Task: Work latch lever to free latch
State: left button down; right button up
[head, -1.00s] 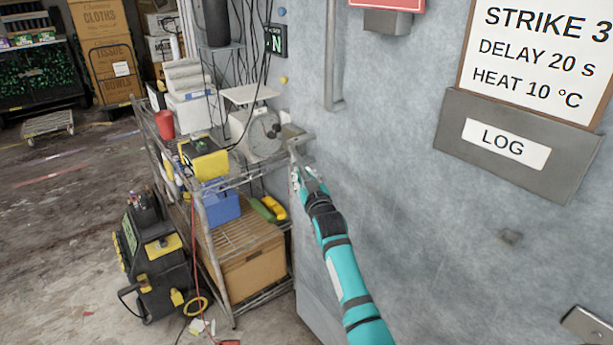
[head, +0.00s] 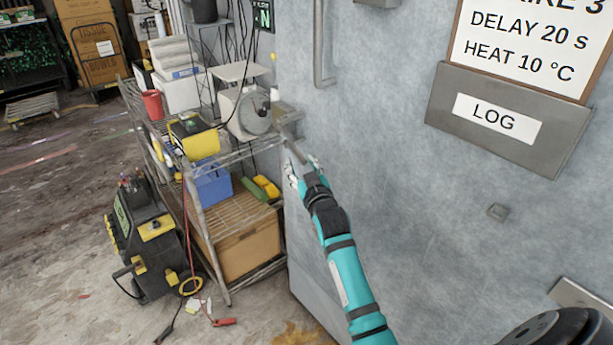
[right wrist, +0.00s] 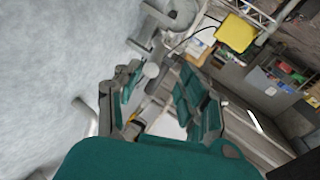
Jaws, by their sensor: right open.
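The grey metal latch (head: 287,113) is on the left edge of the pale freezer wall, beside the shelf. A thin grey lever arm (head: 292,148) seems to run down from it toward my right gripper (head: 303,168). In the right wrist view the latch (right wrist: 150,28) is at the top, and a round grey lever end (right wrist: 150,70) shows in line with the gap between the fingers. My right gripper (right wrist: 160,100) is open with teal-padded fingers on either side of that gap. I cannot tell whether it touches the lever. My left gripper is not in view.
A wire shelf cart (head: 215,160) with a dial scale (head: 245,112), a yellow box and a blue bin stands close left of the latch. A black and yellow machine (head: 140,240) is on the floor. A LOG holder (head: 505,125) is on the wall at right.

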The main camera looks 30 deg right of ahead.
jog(key=v, duration=0.5)
jog(key=shift+s+a, duration=0.1)
jog(key=shift+s, duration=0.1)
jog(key=shift+f, duration=0.1)
